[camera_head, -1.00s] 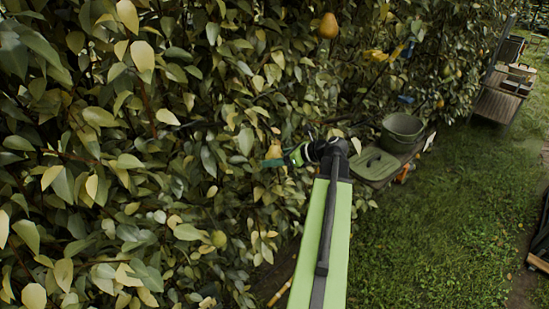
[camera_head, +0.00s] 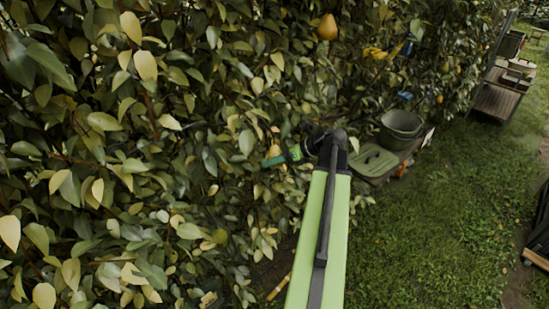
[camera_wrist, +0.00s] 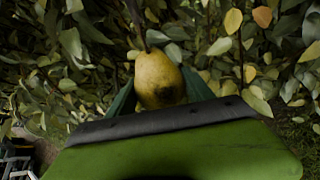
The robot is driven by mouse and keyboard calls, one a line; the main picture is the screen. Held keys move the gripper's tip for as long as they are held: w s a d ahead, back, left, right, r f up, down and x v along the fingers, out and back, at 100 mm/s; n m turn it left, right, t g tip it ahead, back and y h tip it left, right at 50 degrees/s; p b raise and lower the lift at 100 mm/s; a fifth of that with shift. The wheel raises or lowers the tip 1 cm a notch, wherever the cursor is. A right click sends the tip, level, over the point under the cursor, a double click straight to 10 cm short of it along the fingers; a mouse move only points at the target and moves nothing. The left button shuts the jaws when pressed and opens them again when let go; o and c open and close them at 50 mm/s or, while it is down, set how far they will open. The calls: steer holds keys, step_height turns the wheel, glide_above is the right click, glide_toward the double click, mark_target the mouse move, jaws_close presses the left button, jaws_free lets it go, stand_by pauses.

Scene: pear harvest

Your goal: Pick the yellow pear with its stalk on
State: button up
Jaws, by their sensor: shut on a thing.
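A yellow pear (camera_wrist: 158,80) with a dark patch on its skin is between the two green fingers of my gripper (camera_wrist: 160,98) in the wrist view. The fingers are shut on it, one at each side. A dark stalk or twig rises from its top; whether it still joins the branch I cannot tell. In the head view my gripper (camera_head: 272,161) reaches left into the foliage, and leaves hide most of the held pear there.
Another orange-yellow pear (camera_head: 327,27) hangs higher in the hedge. Dense leaves (camera_head: 120,150) surround my gripper. A green bucket (camera_head: 401,128) and a flat green lid (camera_head: 373,161) stand to the right. Open grass (camera_head: 450,220) lies right of my arm.

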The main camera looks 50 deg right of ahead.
steer(key=shift+s+a+r+p, duration=0.15)
steer(key=shift+r+p, duration=0.15)
steer(key=shift+p, duration=0.25)
steer(key=shift+s+a+m+g+y, duration=0.15)
steer(key=shift+s+m+g+y, duration=0.05)
steer(key=shift+m+g+y, duration=0.25)
steer(key=shift+p, duration=0.3)
steer(key=shift+s+a+r+g+p, duration=0.1)
steer(key=shift+s+r+g+p, duration=0.05)
steer(key=shift+r+g+p, duration=0.15)
steer(key=shift+s+a+m+g+y, duration=0.25)
steer(key=shift+m, duration=0.1)
steer(key=shift+p, duration=0.35)
